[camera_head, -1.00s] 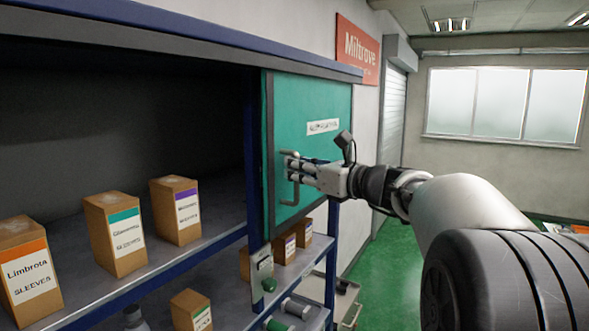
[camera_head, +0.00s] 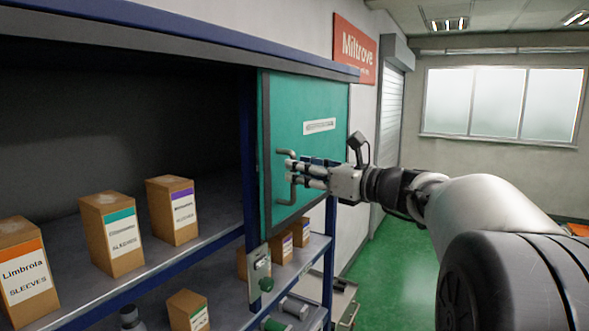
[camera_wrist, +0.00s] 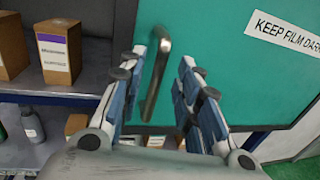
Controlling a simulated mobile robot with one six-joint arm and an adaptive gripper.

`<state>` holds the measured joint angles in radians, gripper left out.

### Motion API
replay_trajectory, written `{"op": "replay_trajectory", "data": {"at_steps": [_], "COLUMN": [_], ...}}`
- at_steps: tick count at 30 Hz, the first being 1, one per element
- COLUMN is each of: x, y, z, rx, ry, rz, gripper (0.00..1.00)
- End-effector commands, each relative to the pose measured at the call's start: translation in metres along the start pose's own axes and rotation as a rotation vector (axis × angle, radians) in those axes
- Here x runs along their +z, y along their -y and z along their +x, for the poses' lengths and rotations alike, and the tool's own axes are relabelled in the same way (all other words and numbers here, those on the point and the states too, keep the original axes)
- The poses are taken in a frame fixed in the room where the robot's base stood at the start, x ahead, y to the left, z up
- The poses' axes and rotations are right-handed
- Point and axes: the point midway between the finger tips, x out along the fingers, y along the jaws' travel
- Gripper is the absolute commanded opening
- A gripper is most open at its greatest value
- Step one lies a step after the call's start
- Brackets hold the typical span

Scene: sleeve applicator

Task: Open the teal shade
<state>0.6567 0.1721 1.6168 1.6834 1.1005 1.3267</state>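The teal shade (camera_head: 308,105) is a flat panel covering the right bay of the shelf unit. It also fills much of the wrist view (camera_wrist: 235,90). A grey bar handle (camera_head: 292,190) stands upright near its left edge. In the wrist view the handle (camera_wrist: 157,75) lies between the two spread fingers of my gripper (camera_wrist: 158,85), with gaps showing on both sides. In the head view my gripper (camera_head: 288,172) reaches in from the right at the handle's height. The fingers hide part of the handle there.
Left of the shade, an open shelf holds several cartons, such as the purple-labelled one (camera_head: 172,212). A drawer unit (camera_head: 335,300) stands lower right. Green floor (camera_head: 385,260) is clear beyond.

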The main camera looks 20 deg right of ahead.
Motion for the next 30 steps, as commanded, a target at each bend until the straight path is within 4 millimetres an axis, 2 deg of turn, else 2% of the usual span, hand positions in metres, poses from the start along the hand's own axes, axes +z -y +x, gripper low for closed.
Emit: {"op": "replay_trajectory", "data": {"at_steps": [1, 6, 12, 17, 30], "x": [0.001, 0.0, 0.0, 0.0, 0.0], "y": [0.002, 0.002, 0.001, 0.0, 0.0], "z": [-0.013, -0.05, -0.079, -0.087, -0.087], "rx": [-0.005, -0.005, -0.002, -0.001, 0.0], "ry": [0.0, -0.001, -0.001, -0.001, -0.001], "rz": [-0.001, -0.001, -0.001, -0.001, -0.001], "gripper": [0.31, 0.31, 0.31, 0.31, 0.31]}}
